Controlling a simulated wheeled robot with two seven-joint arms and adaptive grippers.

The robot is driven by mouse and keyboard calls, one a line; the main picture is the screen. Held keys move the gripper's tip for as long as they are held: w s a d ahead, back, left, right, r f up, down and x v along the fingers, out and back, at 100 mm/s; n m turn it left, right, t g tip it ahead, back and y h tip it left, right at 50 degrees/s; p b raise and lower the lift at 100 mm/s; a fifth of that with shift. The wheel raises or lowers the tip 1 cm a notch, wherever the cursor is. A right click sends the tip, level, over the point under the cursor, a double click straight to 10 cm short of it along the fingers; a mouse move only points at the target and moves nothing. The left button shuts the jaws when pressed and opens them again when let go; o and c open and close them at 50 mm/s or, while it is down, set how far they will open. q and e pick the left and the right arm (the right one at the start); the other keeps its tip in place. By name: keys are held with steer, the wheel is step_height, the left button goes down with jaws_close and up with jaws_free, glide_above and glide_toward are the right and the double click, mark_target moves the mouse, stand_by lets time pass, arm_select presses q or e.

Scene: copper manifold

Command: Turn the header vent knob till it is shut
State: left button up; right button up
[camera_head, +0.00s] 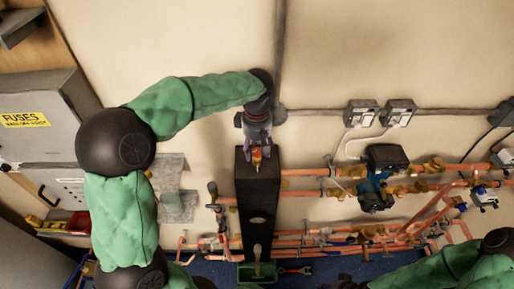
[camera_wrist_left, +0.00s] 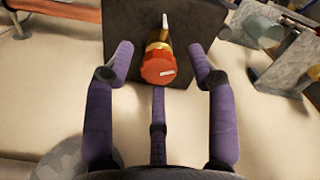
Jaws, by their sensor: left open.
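The header vent knob (camera_wrist_left: 158,66) is a red-orange cap with a small pale mark, on a brass stem at the top end of the black header (camera_wrist_left: 95,30). In the head view the knob (camera_head: 257,157) shows at the top of the tall black header (camera_head: 257,200). My left gripper (camera_wrist_left: 163,62) is open, with its purple fingers on either side of the knob and a gap on both sides. In the head view my left gripper (camera_head: 257,140) is just above the header's top. My right gripper is not in view; only part of the green right arm shows at lower right.
Copper pipes (camera_head: 310,172) with valves run right from the header. A pump (camera_head: 376,190) hangs among them, with sockets (camera_head: 398,112) above. A grey fuse box (camera_head: 40,115) is at left. A green tray (camera_head: 258,271) sits below the header.

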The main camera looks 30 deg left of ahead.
mark_target(257, 150)
arm_select(q)
steer(key=shift+w+f, duration=0.1)
steer(key=shift+f, duration=0.05)
jaws_close()
jaws_free()
step_height(257, 150, up, 12)
stand_by(0.5)
